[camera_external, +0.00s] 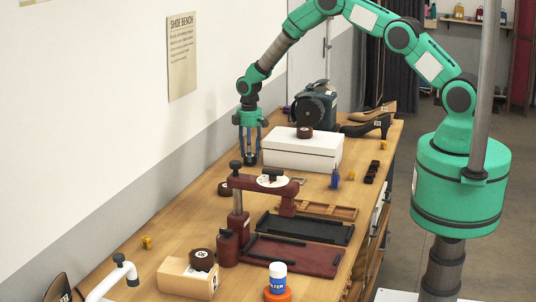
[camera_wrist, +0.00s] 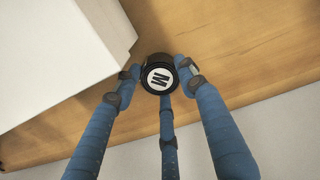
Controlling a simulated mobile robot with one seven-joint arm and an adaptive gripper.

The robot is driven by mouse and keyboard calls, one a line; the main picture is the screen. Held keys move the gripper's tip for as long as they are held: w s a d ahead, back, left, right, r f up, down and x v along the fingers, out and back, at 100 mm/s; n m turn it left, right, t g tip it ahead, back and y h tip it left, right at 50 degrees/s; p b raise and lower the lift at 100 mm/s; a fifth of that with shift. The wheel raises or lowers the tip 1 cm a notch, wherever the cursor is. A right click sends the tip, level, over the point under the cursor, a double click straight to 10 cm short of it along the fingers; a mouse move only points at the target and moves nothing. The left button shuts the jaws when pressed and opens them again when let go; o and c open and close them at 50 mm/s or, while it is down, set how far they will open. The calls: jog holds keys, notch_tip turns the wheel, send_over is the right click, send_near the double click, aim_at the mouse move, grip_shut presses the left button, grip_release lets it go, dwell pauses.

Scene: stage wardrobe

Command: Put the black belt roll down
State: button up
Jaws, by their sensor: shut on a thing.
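The black belt roll (camera_wrist: 158,78) is a small dark roll with a white label bearing an M. In the wrist view it sits between the blue fingers of my gripper (camera_wrist: 160,80), which are shut on it. In the external view my gripper (camera_external: 250,148) points down at the back left of the wooden bench (camera_external: 190,225), just left of the white box. The black belt roll (camera_external: 249,159) shows there only as a dark patch low between the fingers. Whether it touches the bench top I cannot tell.
A white box (camera_external: 300,155) with a brown roll (camera_external: 305,132) on top stands close on the right. Behind it is a dark machine (camera_external: 318,103). Another brown roll (camera_external: 224,188) lies nearer, beside the dark red press (camera_external: 238,215). The wall (camera_external: 150,140) runs along the left.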

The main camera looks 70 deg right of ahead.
jog(key=shift+f, duration=0.35)
jog(key=o, duration=1.2)
jog(key=shift+r, duration=0.1)
jog(key=shift+r, duration=0.15)
notch_tip(320, 180, up, 12)
jog(key=shift+b, duration=0.4)
